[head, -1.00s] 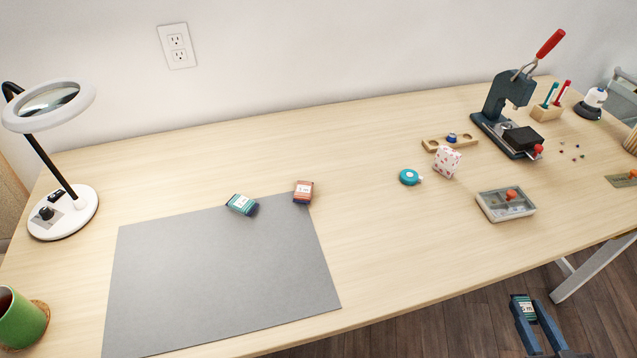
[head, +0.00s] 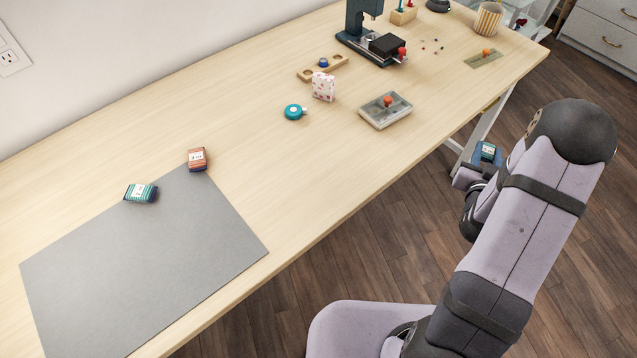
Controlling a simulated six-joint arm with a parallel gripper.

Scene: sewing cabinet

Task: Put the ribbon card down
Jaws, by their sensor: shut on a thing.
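My gripper (head: 484,157) is at the right, beyond the table's front edge and over the floor. It is shut on a ribbon card (head: 488,151), of which a small teal and white part shows; the arm hides some of the gripper. A second teal ribbon card (head: 140,193) lies at the back edge of the grey mat (head: 140,270). An orange-brown ribbon card (head: 197,159) lies at the mat's back right corner.
On the table (head: 250,160) are a teal tape measure (head: 293,112), a patterned white block (head: 323,87), a grey divided tray (head: 385,110) and a dark press (head: 370,40). A striped cup (head: 488,20) stands at the far right.

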